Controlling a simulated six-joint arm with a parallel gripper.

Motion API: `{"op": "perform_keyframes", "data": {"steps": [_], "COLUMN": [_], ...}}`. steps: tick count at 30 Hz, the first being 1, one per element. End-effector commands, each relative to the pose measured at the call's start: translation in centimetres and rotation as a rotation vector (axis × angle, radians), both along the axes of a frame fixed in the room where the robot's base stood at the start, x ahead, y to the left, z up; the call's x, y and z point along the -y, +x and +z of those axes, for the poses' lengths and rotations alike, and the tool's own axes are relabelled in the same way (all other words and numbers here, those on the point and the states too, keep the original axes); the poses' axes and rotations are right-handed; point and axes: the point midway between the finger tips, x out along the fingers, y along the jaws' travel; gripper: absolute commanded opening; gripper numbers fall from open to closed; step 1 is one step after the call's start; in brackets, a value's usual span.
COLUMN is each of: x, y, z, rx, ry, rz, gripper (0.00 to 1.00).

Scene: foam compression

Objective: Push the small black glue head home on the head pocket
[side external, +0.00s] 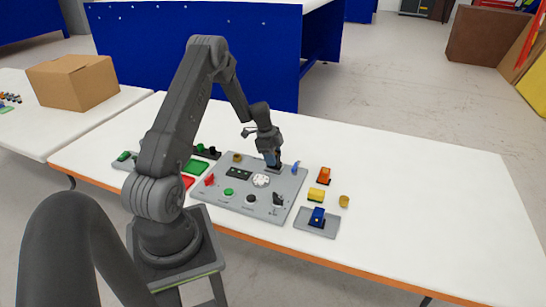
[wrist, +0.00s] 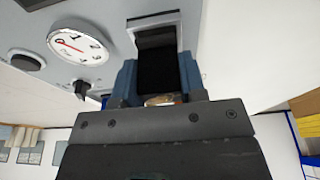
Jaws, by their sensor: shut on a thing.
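The small black glue head (wrist: 157,72) sits between the two blue fingers of my gripper (wrist: 158,62) in the wrist view. My gripper (side external: 271,160) is shut on it at the far right part of the grey panel (side external: 232,207). A light grey frame (wrist: 152,19), which looks like the head pocket, borders the head's far end and sides. The head's far end lies inside this frame's outline. I cannot tell how deep it is seated. In the side view the fingers hide most of the head and pocket.
A white dial (wrist: 80,43) and black knobs (wrist: 27,60) are on the panel near my gripper. A blue part (side external: 295,168) stands just right of it. Orange (side external: 324,175) and yellow (side external: 317,195) blocks lie farther right. The table's right side is clear.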

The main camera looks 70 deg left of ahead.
Motion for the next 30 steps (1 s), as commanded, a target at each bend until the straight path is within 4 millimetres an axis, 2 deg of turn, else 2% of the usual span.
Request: {"op": "perform_keyframes", "data": {"steps": [19, 20, 27, 30], "x": [0.0, 0.0, 0.0, 0.0], "y": [0.0, 0.0, 0.0, 0.0], "z": [-1.1, -1.1, -1.1, -1.1], "rx": [0.001, 0.001, 0.001, 0.001], "ry": [0.001, 0.001, 0.001, 0.001], "rz": [0.0, 0.0, 0.0, 0.0], "gripper": [0.1, 0.39, 0.62, 0.68]}}
